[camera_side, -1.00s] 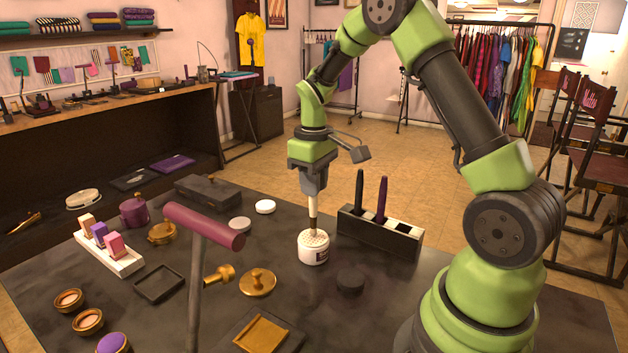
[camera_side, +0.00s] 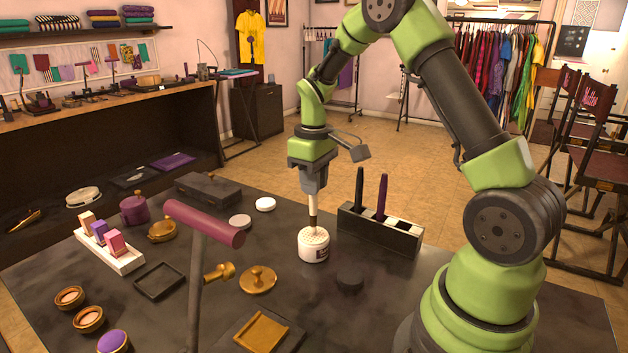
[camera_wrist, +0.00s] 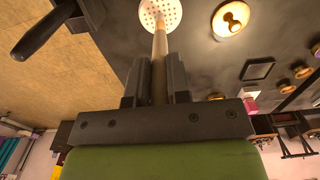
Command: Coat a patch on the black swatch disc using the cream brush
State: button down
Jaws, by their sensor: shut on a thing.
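My gripper (camera_side: 313,189) is shut on the cream brush (camera_side: 313,207), which hangs upright with its dark lower end at the perforated top of a white jar (camera_side: 314,246). Whether the tip is inside the jar or only touching its top, I cannot tell. In the wrist view, the brush (camera_wrist: 160,62) runs from between my gripper's fingers (camera_wrist: 158,80) to the perforated jar top (camera_wrist: 160,12). The black swatch disc (camera_side: 350,279) lies on the table, to the right of and nearer than the jar.
A brush rack (camera_side: 380,235) holds a black brush (camera_side: 360,190) and a purple brush (camera_side: 382,198), right of the jar. A mallet-like purple bar on a grey post (camera_side: 205,224) stands in front. White discs (camera_side: 265,204) and a brass knobbed lid (camera_side: 258,280) lie left of the jar.

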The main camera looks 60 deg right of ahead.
jog(key=shift+r, duration=3.5)
